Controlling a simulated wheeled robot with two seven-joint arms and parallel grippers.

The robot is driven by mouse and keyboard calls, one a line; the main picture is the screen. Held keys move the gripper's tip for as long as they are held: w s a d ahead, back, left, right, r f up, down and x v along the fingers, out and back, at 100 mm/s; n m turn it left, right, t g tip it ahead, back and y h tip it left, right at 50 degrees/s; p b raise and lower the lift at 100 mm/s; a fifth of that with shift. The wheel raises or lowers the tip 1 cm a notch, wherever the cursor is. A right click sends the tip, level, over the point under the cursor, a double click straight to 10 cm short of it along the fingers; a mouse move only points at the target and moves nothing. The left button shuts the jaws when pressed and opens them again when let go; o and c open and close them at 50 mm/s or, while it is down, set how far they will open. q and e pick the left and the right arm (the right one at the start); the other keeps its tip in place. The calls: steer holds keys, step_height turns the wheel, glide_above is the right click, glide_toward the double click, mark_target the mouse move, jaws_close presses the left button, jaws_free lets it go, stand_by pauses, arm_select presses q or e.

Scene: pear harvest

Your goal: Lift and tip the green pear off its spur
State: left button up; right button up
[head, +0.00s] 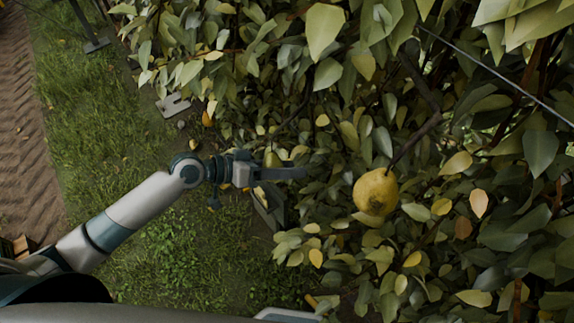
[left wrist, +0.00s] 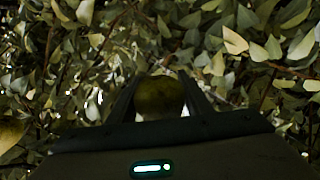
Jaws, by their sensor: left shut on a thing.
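The green pear (head: 272,158) is small in the head view, mostly hidden by my left gripper (head: 285,173) and the leaves. In the left wrist view the pear (left wrist: 160,97) is a dark, shaded round shape between the two fingers of my left gripper (left wrist: 160,92), which are shut on it. Its stem and spur are hidden, so I cannot tell whether it is still attached. My right gripper is not in view.
A large yellow pear (head: 375,192) with a brown patch hangs from a branch to the right of my left gripper. Dense leaves (head: 430,250) surround it. A wire (head: 495,73) crosses the upper right. Open grass (head: 105,130) lies to the left.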

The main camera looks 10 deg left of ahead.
arm_select(q)
steer(key=shift+r, duration=0.1)
steer(key=shift+s+d+r+n+g+p, duration=0.1)
steer(key=shift+s+r+n+g+p, duration=0.25)
steer(key=shift+p, duration=0.55)
steer(key=shift+s+f, duration=0.15)
steer(key=shift+s, duration=0.1)
steer(key=shift+s+d+f+p, duration=0.15)
steer(key=shift+s+p, duration=0.05)
steer(key=shift+s, duration=0.55)
steer(key=shift+s+d+f+p, duration=0.15)
steer(key=shift+s+d+p, duration=0.05)
steer(key=shift+s, duration=0.6)
steer(key=shift+s+d+f+p, duration=0.15)
steer(key=shift+s+p, duration=0.05)
steer(key=shift+s, duration=0.55)
steer(key=s+d+m+t+b, duration=0.1)
steer(key=s+m+t+b, duration=0.3)
steer(key=s, duration=0.5)
steer(key=shift+d+m+h, duration=0.4)
steer(key=shift+m, duration=0.85)
